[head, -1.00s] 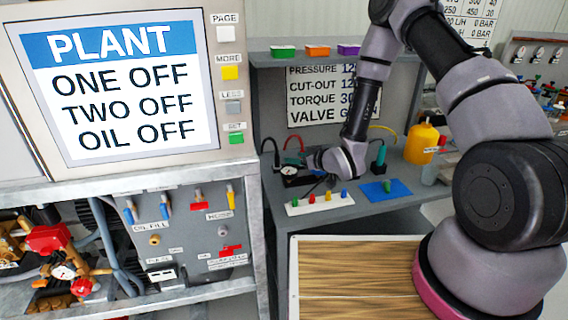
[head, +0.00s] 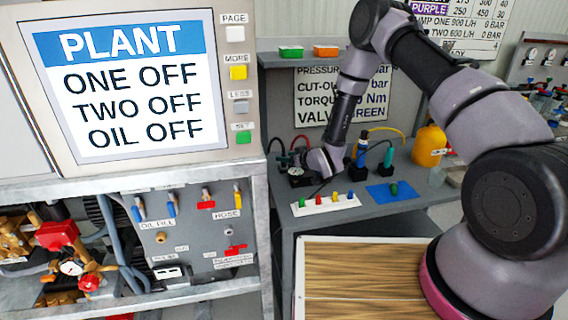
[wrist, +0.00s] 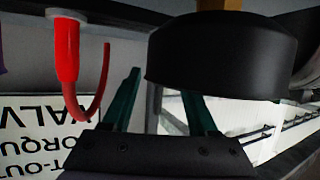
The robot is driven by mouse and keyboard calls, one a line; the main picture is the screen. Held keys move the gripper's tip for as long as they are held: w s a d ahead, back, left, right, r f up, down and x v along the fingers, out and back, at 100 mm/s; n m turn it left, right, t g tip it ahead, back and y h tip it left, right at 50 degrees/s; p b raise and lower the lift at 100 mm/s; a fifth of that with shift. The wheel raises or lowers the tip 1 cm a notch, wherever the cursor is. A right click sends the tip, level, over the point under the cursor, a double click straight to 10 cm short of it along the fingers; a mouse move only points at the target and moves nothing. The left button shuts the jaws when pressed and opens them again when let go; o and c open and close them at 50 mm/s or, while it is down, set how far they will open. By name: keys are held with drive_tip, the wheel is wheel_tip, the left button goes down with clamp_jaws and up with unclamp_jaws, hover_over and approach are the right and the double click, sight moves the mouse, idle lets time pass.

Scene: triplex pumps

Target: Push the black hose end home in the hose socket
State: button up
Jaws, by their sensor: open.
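My gripper (head: 309,164) reaches low over the grey bench, beside the round gauge (head: 295,171). In the wrist view, which is upside down, its two green fingers (wrist: 160,85) stand apart. A large black cylinder on a brown stem (wrist: 220,55), probably the gauge's body, is close in front and partly covers the right finger. I see nothing held between the fingers. A black hose (head: 271,146) arches at the back left of the bench. Its end and the hose socket cannot be made out. A red hose end (wrist: 66,55) stands just left of my fingers in the wrist view.
A white strip with coloured pegs (head: 326,205) and a blue mat (head: 393,193) lie at the bench front. Tools in black stands and a yellow bottle (head: 428,146) stand to the right. The plant panel (head: 180,250) with a HOSE label is on the left.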

clamp_jaws()
